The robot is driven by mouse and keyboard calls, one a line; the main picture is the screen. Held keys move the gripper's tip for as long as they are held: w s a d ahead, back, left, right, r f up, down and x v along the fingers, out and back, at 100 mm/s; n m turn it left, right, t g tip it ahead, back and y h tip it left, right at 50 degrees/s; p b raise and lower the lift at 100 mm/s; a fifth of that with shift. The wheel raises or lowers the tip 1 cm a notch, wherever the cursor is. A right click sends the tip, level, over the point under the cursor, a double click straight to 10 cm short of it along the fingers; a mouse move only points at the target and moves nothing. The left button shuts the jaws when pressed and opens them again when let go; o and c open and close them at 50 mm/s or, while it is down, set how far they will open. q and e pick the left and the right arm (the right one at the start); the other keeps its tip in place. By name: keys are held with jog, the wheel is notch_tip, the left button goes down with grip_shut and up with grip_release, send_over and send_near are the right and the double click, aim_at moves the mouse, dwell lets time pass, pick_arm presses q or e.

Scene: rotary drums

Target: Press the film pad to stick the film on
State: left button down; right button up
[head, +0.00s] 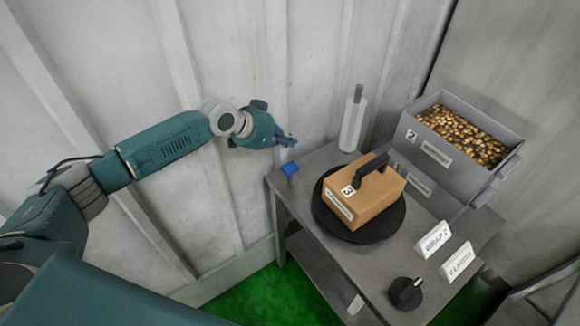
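A small blue pad (290,168), which looks like the film pad, stands on the left back corner of the grey table (318,163). My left gripper (290,141) is above and slightly left of the blue pad, with a visible gap between them. Its fingers are small and seen edge-on, so I cannot tell if they are open or shut. A white film roll (352,124) stands upright on a post at the back of the table. A brown box (373,207) with a black handle and the label 3 sits on a round black turntable (335,222). My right gripper is not in view.
A grey bin (428,150) labelled 2, full of brown-gold pieces, stands at the back right. Two white signs, "WRAP 2" (433,238) and "0 LAYERS" (457,262), stand on the right side. A black knob (405,293) is at the front. A pale wall (230,60) rises behind my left arm.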

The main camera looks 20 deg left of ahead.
pick_arm(q)
jog(key=shift+w+a, duration=0.35)
jog(key=shift+a, duration=0.05)
jog(key=shift+d+r, duration=0.1)
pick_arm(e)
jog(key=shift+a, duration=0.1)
pick_arm(q)
jog(key=b, duration=0.7)
send_over(287, 168)
notch_tip(287, 168, down, 8)
jog(key=shift+w+r, duration=0.1)
jog(key=shift+f, duration=0.5)
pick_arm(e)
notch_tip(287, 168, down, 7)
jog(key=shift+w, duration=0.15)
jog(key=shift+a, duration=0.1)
pick_arm(q)
jog(key=shift+f, duration=0.2)
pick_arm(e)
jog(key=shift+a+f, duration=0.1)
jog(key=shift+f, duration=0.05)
